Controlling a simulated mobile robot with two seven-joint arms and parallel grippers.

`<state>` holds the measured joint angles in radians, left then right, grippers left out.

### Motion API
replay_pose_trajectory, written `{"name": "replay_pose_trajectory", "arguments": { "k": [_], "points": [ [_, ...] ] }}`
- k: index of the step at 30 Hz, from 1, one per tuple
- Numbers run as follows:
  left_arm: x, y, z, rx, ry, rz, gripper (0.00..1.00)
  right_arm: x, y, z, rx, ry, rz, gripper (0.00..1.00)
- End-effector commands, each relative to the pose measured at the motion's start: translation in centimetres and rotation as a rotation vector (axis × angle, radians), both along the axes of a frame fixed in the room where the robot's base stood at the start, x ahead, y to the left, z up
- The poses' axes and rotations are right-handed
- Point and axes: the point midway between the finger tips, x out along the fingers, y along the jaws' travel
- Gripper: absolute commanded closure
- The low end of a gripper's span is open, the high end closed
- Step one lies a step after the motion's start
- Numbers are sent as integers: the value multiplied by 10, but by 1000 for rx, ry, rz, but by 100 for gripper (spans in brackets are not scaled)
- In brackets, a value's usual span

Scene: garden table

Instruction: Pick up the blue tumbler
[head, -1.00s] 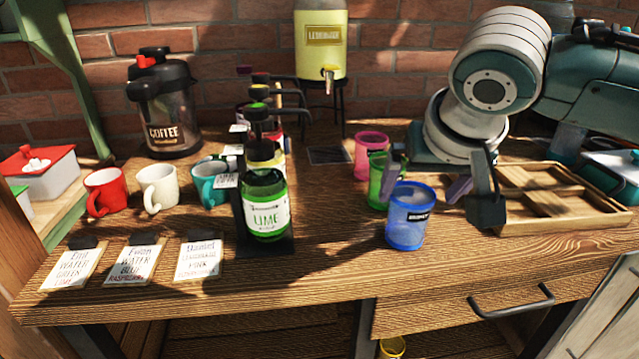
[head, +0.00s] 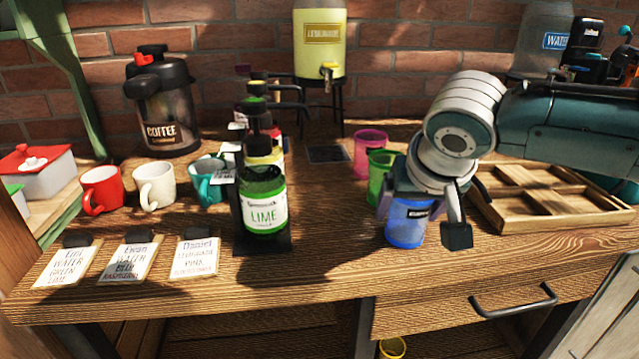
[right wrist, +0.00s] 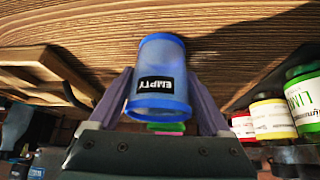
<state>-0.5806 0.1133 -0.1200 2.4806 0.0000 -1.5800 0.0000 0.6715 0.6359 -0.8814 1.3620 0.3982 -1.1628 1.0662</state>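The blue tumbler (head: 404,234) stands upright on the table near its front edge, with a dark label reading EMPTY in the right wrist view (right wrist: 158,95). My right gripper (head: 412,207) is over it, and its two purple fingers are on either side of the tumbler. In the right wrist view the gripper (right wrist: 160,88) looks open, with the tumbler between the fingers; whether either finger touches it is hard to tell. The gripper body hides part of the rim in the head view. My left gripper is not in view.
A green tumbler (head: 379,180) and a pink tumbler (head: 369,148) stand just behind. A wooden tray (head: 505,217) lies to the right. Pump bottles, with the lime bottle (head: 264,215) in front, stand to the left. The table between bottle and tumbler is clear.

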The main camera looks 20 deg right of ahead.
Motion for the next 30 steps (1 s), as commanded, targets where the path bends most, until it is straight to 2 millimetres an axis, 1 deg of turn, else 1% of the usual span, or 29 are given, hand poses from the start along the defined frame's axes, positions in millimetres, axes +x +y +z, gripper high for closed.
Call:
{"name": "replay_pose_trajectory", "arguments": {
  "k": [1, 2, 15, 22, 25, 28, 30],
  "points": [
    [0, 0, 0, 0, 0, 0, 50, 0, 0, 0, 0, 0, 0, 25],
    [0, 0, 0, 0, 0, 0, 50, 0, 0, 0, 0, 0, 0, 28],
    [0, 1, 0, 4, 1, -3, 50, 0, 0, 0, -1, 0, -1, 77],
    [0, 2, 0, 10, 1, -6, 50, 0, 0, 1, 0, 0, 0, 77],
    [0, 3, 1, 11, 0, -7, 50, 0, 0, 5, 0, -1, 1, 77],
    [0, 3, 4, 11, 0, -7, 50, 1, 0, 15, 0, -2, 1, 77],
    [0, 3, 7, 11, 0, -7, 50, 1, 0, 28, 0, -3, 0, 77]
  ]
}}
